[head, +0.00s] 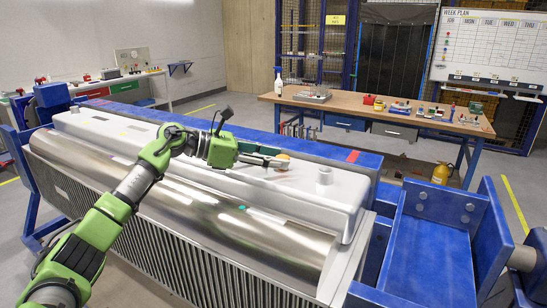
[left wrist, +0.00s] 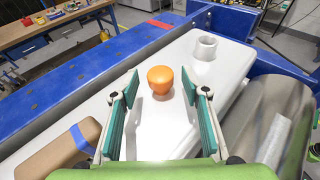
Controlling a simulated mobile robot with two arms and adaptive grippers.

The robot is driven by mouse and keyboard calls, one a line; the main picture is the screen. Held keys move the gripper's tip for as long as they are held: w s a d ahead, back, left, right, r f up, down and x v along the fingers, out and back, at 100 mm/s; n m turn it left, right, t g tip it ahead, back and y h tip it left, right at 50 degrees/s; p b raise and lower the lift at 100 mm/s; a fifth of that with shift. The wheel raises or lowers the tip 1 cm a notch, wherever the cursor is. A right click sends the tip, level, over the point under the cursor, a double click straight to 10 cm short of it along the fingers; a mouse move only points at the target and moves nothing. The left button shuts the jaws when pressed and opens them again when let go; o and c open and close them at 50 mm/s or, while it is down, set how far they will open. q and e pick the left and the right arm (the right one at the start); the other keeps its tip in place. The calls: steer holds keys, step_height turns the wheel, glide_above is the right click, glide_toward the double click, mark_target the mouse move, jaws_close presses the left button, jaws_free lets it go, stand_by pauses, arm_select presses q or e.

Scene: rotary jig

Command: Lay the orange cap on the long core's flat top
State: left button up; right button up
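The orange cap (head: 283,156) is on the flat top of the long white body (head: 90,126), which I take as the long core, toward its right end. In the left wrist view the cap (left wrist: 160,79) is rounded, narrower below, and casts a shadow on the white top (left wrist: 150,135). My left gripper (head: 268,160) is low over the white top, close to the cap. In the left wrist view its green-padded fingers (left wrist: 161,92) are spread wide, with the cap centred between and just beyond the tips, apart from both. My right gripper is not in view.
A white pipe stub (head: 324,175) rises from the top just right of the cap. A shiny metal cylinder (head: 200,205) runs along the near side. Blue frame beams (head: 420,240) flank the jig. A brown block (left wrist: 58,152) with a blue strip is at the left wrist view's lower left.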

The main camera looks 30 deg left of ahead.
arm_select(q)
steer(key=shift+r, duration=0.2)
steer(key=b+v, duration=0.3)
steer(key=v, duration=0.9)
